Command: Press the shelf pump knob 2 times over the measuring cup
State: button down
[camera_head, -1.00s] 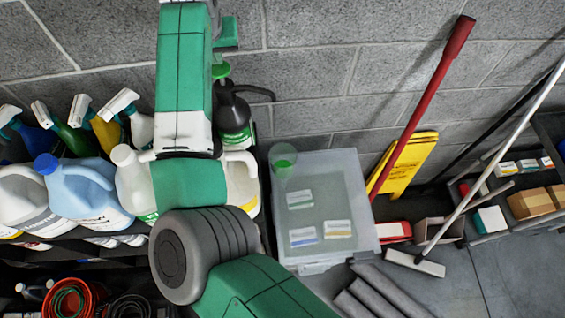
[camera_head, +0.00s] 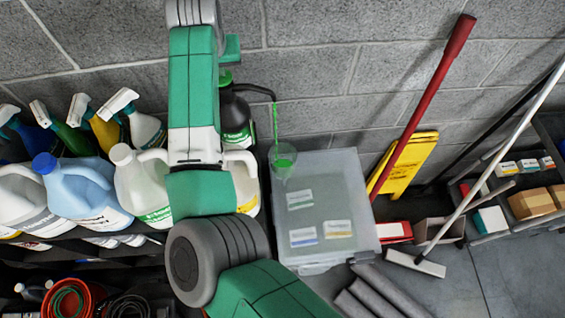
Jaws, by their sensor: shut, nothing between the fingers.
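The pump bottle (camera_head: 237,118) is dark with a green label. It stands at the right end of the shelf, partly behind my arm. Its green pump knob (camera_head: 225,77) shows beside my arm, low against the bottle top. A thin green stream runs down from the tip of its black spout (camera_head: 262,91) into the clear measuring cup (camera_head: 283,160), which has green liquid in it. The cup stands on the lid of a translucent bin. My gripper (camera_head: 230,50) is shut, directly above the knob and mostly hidden by my arm; its fingertips and any contact are unclear.
Several spray bottles and jugs (camera_head: 85,188) crowd the shelf to the left. The translucent bin (camera_head: 345,195) with labels stands below the spout. A red-handled pole (camera_head: 425,100), yellow sign (camera_head: 408,165) and white-handled squeegee (camera_head: 500,145) lean to the right.

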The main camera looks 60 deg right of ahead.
jog(key=shift+f, duration=0.2)
notch_tip(320, 180, up, 4)
jog(key=p, duration=0.4)
jog(key=shift+r, duration=0.25)
notch_tip(320, 180, up, 5)
jog(key=p, duration=0.5)
dwell(0.5)
